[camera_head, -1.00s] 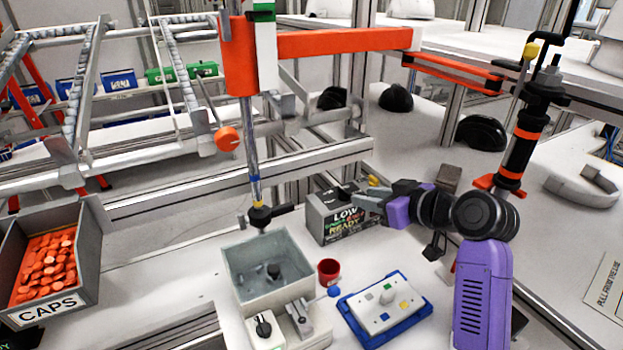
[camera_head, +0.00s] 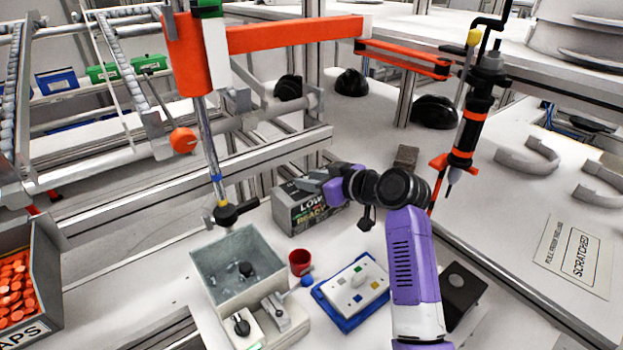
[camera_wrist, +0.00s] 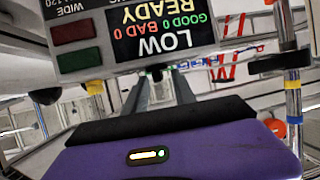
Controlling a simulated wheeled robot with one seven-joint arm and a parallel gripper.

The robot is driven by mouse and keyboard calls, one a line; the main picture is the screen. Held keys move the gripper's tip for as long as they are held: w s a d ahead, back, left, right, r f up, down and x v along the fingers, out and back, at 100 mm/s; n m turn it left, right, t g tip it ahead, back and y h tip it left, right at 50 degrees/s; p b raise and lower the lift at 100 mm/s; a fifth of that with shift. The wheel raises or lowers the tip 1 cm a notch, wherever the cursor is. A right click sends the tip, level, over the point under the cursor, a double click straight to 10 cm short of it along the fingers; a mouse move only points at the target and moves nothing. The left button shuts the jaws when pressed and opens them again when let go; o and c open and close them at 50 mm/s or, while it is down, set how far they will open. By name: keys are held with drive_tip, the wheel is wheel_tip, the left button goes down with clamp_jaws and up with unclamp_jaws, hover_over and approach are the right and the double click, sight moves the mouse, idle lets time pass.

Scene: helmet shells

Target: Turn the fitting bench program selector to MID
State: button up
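The bench program box (camera_head: 302,207) is a grey box on the bench, with a display that reads LOW and READY. In the wrist view the box face (camera_wrist: 85,25) is upside down and shows LOW, READY, GOOD 0, BAD 0.
A grey bin fixture (camera_head: 240,268), a red cup (camera_head: 300,262) and a blue-edged panel (camera_head: 352,292) stand in front of the box. An orange-headed post (camera_head: 190,50) rises to the left. A hanging black-and-orange tool (camera_head: 468,130) is at right.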

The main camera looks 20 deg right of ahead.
clamp_jaws()
drive_tip(key=m+h+p, duration=0.1)
drive_tip(key=m+t+h+p, duration=0.1)
drive_tip(key=shift+s+a+m+h, duration=0.15)
drive_tip(key=shift+a+m+h, duration=0.15)
drive_tip(key=shift+h, duration=0.1)
drive_tip(key=shift+d+f+m+h+p, duration=0.15)
drive_tip(key=shift+m+h+p, duration=0.9)
drive_tip(key=shift+m+h, duration=0.55)
